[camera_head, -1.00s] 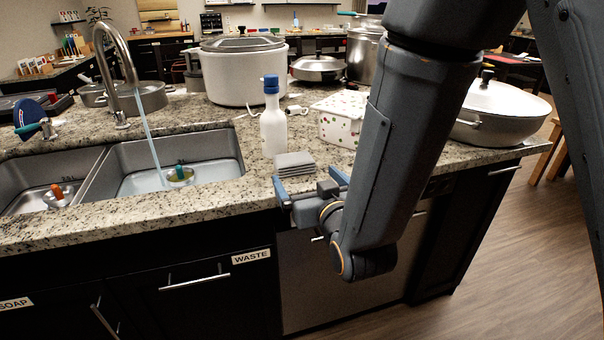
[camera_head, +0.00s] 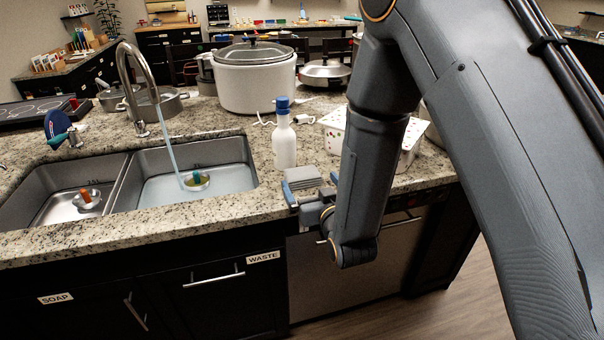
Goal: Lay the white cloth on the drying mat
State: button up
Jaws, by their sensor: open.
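A small pale grey, layered, folded stack (camera_head: 303,175) lies near the counter's front edge, right of the sink. It looks like folded cloth; I cannot tell for sure that it is the white cloth. My gripper (camera_head: 312,187) is open at the counter edge, with one blue-tipped finger at the stack's left and the other at its right. The near part of the stack is between or just behind the fingers; I cannot tell whether they touch it. I cannot make out a drying mat; my arm hides part of the counter at right.
A white bottle with a blue cap (camera_head: 284,135) stands just behind the stack. A spotted white box (camera_head: 408,138) is to the right, partly behind my arm. A large white cooker (camera_head: 256,80) stands further back. The double sink (camera_head: 190,178) with running water is at left.

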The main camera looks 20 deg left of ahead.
aim_at(302, 172)
jog(key=p+x, duration=0.1)
jog(key=x, duration=0.2)
jog(key=p+x, duration=0.1)
jog(key=x, duration=0.2)
jog(key=shift+a+f+p, duration=0.15)
jog(key=shift+a+p, duration=0.25)
jog(key=c, duration=1.2)
